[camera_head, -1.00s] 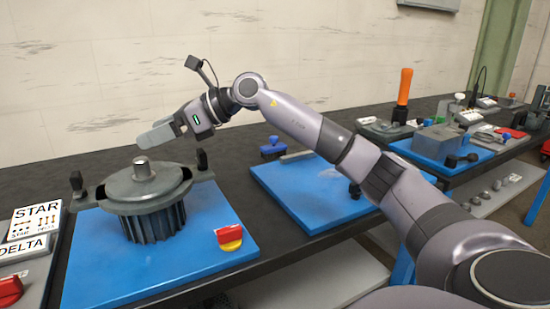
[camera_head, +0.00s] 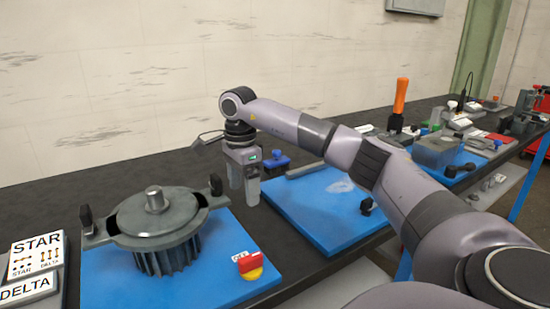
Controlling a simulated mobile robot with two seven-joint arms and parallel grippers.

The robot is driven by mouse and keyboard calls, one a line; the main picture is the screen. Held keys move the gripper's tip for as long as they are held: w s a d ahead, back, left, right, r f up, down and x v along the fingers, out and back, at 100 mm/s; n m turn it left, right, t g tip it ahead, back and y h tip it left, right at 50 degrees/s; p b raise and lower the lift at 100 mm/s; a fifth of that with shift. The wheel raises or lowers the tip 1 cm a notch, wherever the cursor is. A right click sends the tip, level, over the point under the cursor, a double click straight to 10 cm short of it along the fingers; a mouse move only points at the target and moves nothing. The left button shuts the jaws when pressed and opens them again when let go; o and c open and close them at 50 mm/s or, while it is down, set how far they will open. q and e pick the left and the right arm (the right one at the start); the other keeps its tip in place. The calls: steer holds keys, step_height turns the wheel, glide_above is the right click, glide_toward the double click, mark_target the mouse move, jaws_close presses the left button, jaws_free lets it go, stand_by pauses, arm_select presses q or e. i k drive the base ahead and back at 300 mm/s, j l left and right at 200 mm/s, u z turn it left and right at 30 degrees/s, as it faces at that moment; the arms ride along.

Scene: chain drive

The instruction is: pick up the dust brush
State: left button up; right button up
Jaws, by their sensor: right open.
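The dust brush appears to be the small blue-topped object (camera_head: 277,158) at the back left edge of the middle blue mat (camera_head: 318,215). It is small in the picture, and its lower part is hard to make out. My right gripper (camera_head: 244,192) points down with its fingers apart and empty. It hangs just left of the brush in the picture, between the motor and the middle mat. I cannot tell its exact height above the bench. My left gripper is not in view.
A grey motor (camera_head: 160,228) with upright black clamps stands on the left blue mat (camera_head: 215,285), beside a red and yellow switch (camera_head: 249,265). A STAR/DELTA sign (camera_head: 36,256) is at far left. An orange-handled tool (camera_head: 400,97) and other equipment stand at right.

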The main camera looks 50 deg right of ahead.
mark_target(280, 163)
steer(key=i+l, duration=0.1)
steer(key=l, duration=0.2)
steer(key=i+l, duration=0.1)
steer(key=l, duration=0.25)
steer(key=i+l, duration=0.1)
steer(key=l, duration=0.2)
steer(key=i+l, duration=0.1)
steer(key=l, duration=0.25)
